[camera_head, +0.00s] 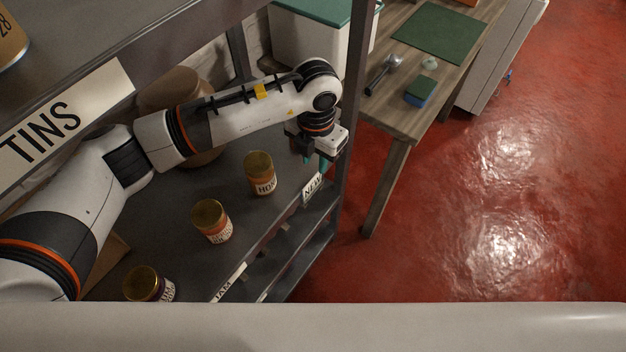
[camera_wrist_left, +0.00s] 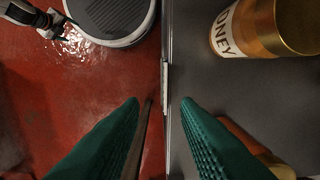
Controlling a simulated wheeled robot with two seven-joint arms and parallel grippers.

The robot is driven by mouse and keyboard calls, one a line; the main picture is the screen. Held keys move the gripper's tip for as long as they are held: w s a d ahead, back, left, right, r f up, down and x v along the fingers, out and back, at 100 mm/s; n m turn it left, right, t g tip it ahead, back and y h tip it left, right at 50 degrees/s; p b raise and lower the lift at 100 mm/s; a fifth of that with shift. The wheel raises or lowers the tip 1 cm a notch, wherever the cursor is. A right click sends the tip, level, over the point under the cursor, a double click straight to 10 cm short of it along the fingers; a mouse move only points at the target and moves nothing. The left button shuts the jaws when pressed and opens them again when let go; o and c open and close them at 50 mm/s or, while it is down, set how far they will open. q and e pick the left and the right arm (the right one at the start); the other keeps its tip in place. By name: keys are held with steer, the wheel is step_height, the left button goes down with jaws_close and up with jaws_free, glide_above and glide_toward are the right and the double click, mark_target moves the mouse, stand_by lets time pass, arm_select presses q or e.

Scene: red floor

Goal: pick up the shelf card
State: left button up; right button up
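A white card reading "NEW" (camera_head: 312,187) stands on the front edge of the middle shelf, near its right-hand post. In the left wrist view a thin pale strip on the shelf edge (camera_wrist_left: 165,75) looks like this card seen edge-on. My left gripper (camera_head: 318,163) is just above the card and points down. In the left wrist view its teal fingers (camera_wrist_left: 160,101) are apart, one on each side of the shelf edge, with nothing held. What looks like my right gripper (camera_wrist_left: 58,24) shows small at the top left of that view; its fingers are too small to judge.
A honey jar (camera_head: 260,173) stands close to the left gripper, also in the wrist view (camera_wrist_left: 258,32). Two more jars (camera_head: 212,221) (camera_head: 148,284) stand along the shelf. A "JAM" card (camera_head: 229,283) and "TINS" card (camera_head: 62,118) are on shelf edges. A wooden table (camera_head: 395,122) stands beyond the post.

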mark_target(312, 179)
arm_select(q)
steer(key=shift+w+a+f, duration=0.15)
steer(key=shift+f, duration=1.05)
step_height(312, 179, down, 4)
steer(key=shift+w+a+r+p, duration=0.1)
steer(key=shift+a+r+p, duration=0.1)
steer(key=shift+p, duration=0.55)
steer(key=shift+f, duration=0.5)
jaws_close()
arm_select(e)
steer(key=shift+w+a+r, duration=0.15)
steer(key=shift+r, duration=0.3)
steer(key=shift+w+a+r, duration=0.1)
steer(key=shift+r, duration=0.35)
